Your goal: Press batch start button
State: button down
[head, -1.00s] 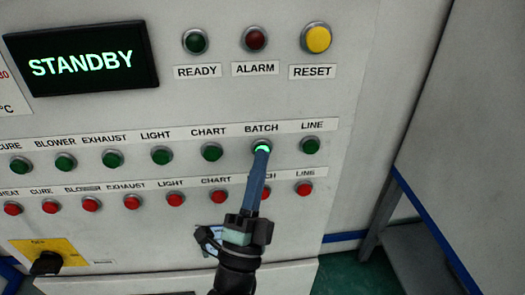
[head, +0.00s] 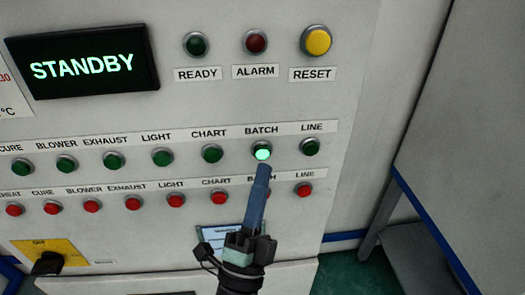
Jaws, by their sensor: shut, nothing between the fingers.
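The batch start button (head: 262,152) is the green one under the upper BATCH label, and it glows bright green. My gripper (head: 263,167) is shut with nothing in it. The display (head: 81,66) reads STANDBY.
The green CHART button (head: 212,153) and green LINE button (head: 309,147) flank the batch button. Red buttons run in a row below. Unlit READY (head: 196,44) and ALARM (head: 255,41) lamps and a yellow RESET button (head: 317,40) sit above. A blue-edged grey structure (head: 440,235) stands at right.

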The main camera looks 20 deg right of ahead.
jog(key=s, duration=0.1)
jog(key=s+a, duration=0.1)
jog(key=s, duration=0.1)
jog(key=shift+s, duration=0.3)
dwell(0.5)
